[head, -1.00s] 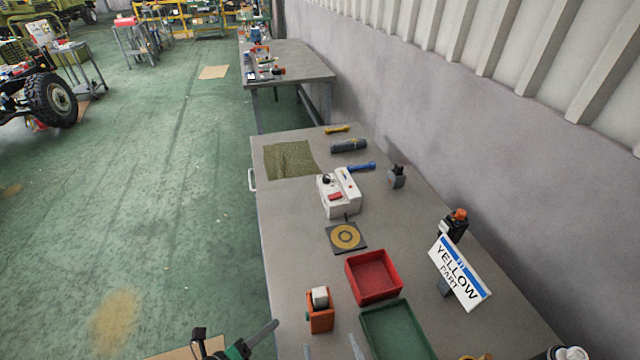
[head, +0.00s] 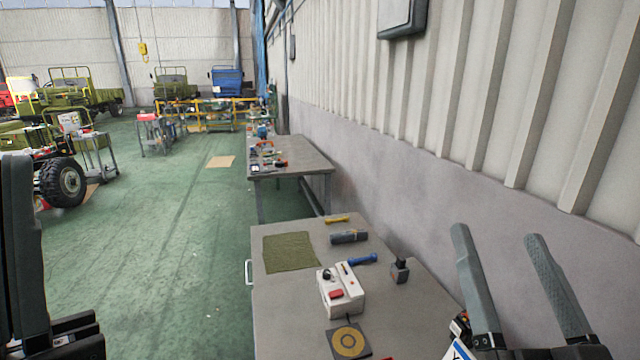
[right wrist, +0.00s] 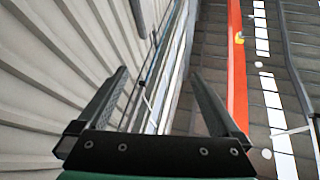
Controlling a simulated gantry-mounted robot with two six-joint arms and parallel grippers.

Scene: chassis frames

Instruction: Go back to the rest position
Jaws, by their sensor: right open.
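My right gripper (head: 497,236) is raised at the lower right of the head view, fingers pointing up and apart, with nothing between them. In the right wrist view its two fingers (right wrist: 158,74) are also apart and empty, facing the ribbed wall and the roof. My left gripper (head: 20,245) stands upright at the left edge of the head view. Its fingers overlap or are cut off, so its opening cannot be told.
The near workbench (head: 285,295) holds a white box with a red part (head: 341,290), a round-patterned pad (head: 349,342), a green mat (head: 290,252) and several tools. A ribbed wall (head: 480,110) runs along the right. Open green floor (head: 170,270) lies left.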

